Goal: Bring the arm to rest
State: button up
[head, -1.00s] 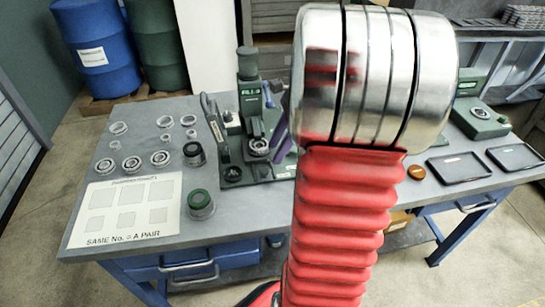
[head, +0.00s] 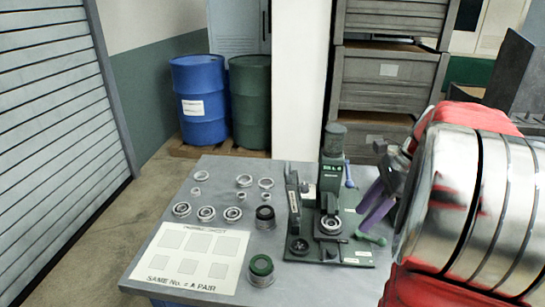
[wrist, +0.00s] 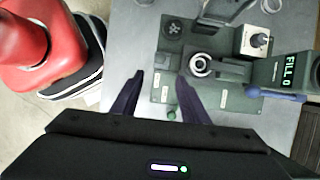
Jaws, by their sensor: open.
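My gripper (wrist: 158,90) is open and empty in the wrist view, its two dark purple fingers apart over the bench top beside the green machine. In the head view my gripper (head: 385,205) shows at the right, partly hidden behind my red and silver arm. I cannot tell the exact height of the fingers above the bench.
The grey bench (head: 215,175) holds several metal rings (head: 206,213), a white pairing sheet (head: 190,257), a green-topped cylinder (head: 261,270) and a dark-topped one (head: 265,217). Blue (head: 200,100) and green (head: 250,100) drums stand behind. Open floor lies left of the bench.

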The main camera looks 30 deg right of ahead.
jog(key=s+a+n+t+h, duration=0.1)
jog(key=s+a+n, duration=0.1)
jog(key=a+n, duration=1)
jog(key=s+a+n+t+h, duration=0.2)
jog(key=a+n, duration=1)
jog(key=a, duration=0.7)
jog(key=shift+s+r+n+h, duration=0.3)
jog(key=shift+s+r+n, duration=0.05)
jog(key=shift+s+n, duration=0.1)
jog(key=shift+c, duration=0.2)
dwell(2.5)
